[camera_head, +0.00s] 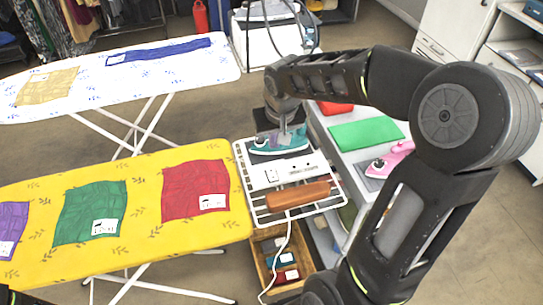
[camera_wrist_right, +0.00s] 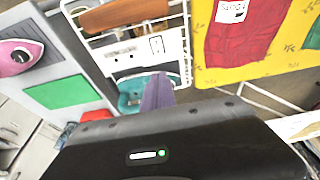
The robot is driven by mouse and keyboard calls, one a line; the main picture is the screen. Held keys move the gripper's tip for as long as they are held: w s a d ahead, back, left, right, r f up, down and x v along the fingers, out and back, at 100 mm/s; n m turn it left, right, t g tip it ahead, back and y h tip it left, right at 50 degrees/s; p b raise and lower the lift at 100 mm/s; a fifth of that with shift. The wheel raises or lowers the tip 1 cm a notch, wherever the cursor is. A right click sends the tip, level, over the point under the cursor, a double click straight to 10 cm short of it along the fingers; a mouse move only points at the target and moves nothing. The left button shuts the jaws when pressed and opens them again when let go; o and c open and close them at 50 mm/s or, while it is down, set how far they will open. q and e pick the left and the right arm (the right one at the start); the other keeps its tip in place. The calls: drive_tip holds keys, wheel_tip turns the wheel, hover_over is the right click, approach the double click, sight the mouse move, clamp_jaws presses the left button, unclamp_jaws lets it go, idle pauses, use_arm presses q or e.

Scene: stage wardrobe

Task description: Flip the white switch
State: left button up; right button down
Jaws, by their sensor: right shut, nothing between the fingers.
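A white panel (camera_head: 287,170) with dark sockets lies on the white wire rack at the end of the yellow ironing board. It also shows in the right wrist view (camera_wrist_right: 125,57), with a small pale plate (camera_wrist_right: 156,45) at one end. The white switch is too small to tell for certain, nor can I tell its position. My right gripper (camera_head: 284,129) is shut and empty. It points down over the teal iron (camera_head: 264,148), behind the panel; whether it touches the iron is unclear.
A brown wooden-looking block (camera_head: 298,196) lies at the rack's front. A white cord (camera_head: 289,235) hangs from the rack. A pink iron (camera_head: 392,158) and green cloth (camera_head: 365,134) are on the grey table to the right. The yellow ironing board (camera_head: 145,215) holds folded cloths.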

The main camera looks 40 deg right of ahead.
use_arm(q)
drive_tip(key=shift+f, duration=0.2)
use_arm(e)
drive_tip(key=shift+s+a+r, duration=0.15)
drive_tip(key=shift+s+a, duration=0.15)
drive_tip(key=shift+s, duration=0.4)
